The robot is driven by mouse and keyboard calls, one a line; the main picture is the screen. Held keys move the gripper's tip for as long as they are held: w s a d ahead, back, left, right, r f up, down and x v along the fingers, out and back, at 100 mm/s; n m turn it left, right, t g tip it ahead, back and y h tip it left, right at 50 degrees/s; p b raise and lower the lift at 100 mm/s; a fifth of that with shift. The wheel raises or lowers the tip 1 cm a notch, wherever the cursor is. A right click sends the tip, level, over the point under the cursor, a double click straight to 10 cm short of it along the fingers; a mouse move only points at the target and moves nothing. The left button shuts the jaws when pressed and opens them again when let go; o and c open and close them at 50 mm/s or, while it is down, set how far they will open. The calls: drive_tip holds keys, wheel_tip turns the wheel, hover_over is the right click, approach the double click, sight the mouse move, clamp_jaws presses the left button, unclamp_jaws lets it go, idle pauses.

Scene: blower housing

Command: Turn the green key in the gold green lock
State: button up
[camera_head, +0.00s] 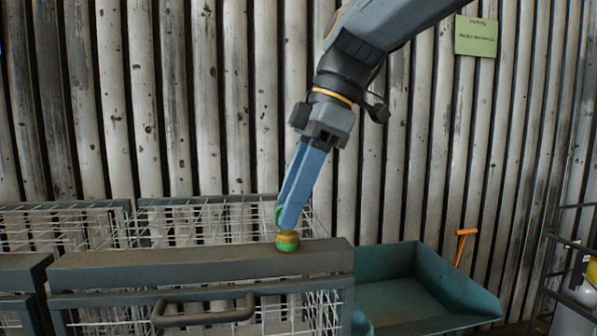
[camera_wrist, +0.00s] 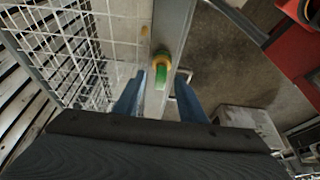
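The gold and green lock (camera_head: 288,241) sits on top of the grey beam of the wire cage in the head view. It also shows in the wrist view (camera_wrist: 162,59), just beyond the fingertips. The green key (camera_head: 278,214) stands up from the lock, partly hidden behind my blue fingers; in the wrist view the green key (camera_wrist: 161,76) shows in the gap between them. My gripper (camera_head: 284,216) points down at the lock from above. In the wrist view my gripper (camera_wrist: 161,80) is open, with a gap visible on each side of the key.
A ribbed wall closes the back.

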drive_tip(key=shift+x, duration=0.8)
drive_tip(key=shift+c, duration=0.3)
clamp_jaws()
